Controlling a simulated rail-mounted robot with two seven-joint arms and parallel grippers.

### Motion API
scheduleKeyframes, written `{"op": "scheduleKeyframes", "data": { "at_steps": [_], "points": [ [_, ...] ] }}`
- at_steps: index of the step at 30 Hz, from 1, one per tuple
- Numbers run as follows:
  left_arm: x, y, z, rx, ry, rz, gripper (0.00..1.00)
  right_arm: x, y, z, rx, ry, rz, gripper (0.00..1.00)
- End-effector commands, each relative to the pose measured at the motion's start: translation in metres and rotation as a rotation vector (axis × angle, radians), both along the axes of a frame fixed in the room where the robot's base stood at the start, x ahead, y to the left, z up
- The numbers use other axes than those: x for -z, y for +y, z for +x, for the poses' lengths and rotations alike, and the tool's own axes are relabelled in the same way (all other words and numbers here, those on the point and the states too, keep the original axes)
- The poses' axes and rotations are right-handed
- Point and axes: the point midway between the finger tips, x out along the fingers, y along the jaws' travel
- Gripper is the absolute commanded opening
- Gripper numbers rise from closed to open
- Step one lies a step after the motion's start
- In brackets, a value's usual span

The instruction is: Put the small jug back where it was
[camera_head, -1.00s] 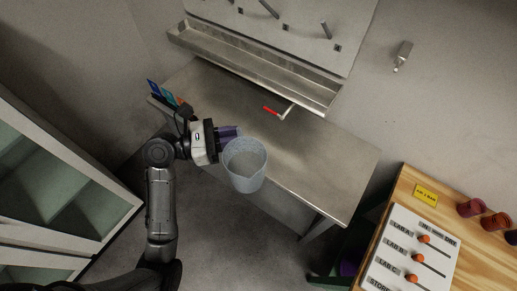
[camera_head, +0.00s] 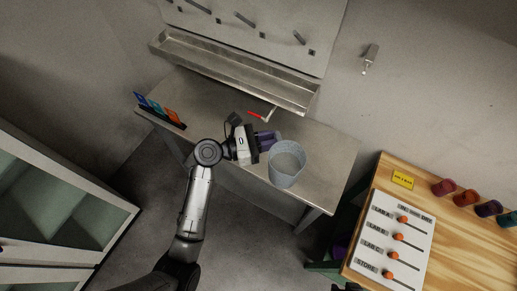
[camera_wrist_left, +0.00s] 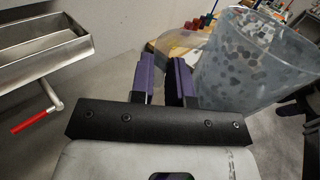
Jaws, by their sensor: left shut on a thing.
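The small jug (camera_head: 287,167) is a pale, translucent, speckled vessel with a wide open top. It is upright over the right front part of the steel bench (camera_head: 325,150); I cannot tell whether it touches the bench. My left gripper (camera_head: 268,141), with purple fingers, is shut on the jug at its left side. In the left wrist view the jug (camera_wrist_left: 255,60) fills the upper right, beside the purple fingers (camera_wrist_left: 166,82). My right gripper is not in view.
A steel trough (camera_head: 230,70) and pegged panel (camera_head: 260,25) stand behind the bench. A red-handled tap (camera_head: 257,115) projects over it. Coloured cards (camera_head: 160,112) stand at the left end. A wooden table (camera_head: 455,230) with a slider board (camera_head: 392,240) and several cups is at right.

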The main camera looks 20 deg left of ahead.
Motion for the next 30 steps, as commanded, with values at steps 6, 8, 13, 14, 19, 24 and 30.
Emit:
{"op": "scheduleKeyframes", "data": {
  "at_steps": [6,8,13,14,19,24,30],
  "points": [
    [0.05,-0.03,0.036,-0.163,0.007,-0.002,0.0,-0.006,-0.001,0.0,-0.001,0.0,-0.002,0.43],
    [0.065,-0.033,0.044,-0.22,0.007,-0.003,0.0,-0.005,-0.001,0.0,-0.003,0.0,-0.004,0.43],
    [0.103,-0.028,0.063,-0.395,0.005,0.001,0.0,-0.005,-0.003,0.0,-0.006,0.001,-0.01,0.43],
    [0.108,-0.025,0.066,-0.428,0.004,0.0,0.0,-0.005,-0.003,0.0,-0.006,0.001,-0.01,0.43],
    [0.126,-0.003,0.079,-0.606,0.001,0.001,0.0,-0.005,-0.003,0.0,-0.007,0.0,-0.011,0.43],
    [0.124,0.017,0.087,-0.745,-0.001,-0.003,0.0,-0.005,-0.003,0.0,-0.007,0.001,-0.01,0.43],
    [0.123,0.032,0.09,-0.827,-0.001,-0.005,0.0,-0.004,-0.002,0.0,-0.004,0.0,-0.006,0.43]
  ]
}}
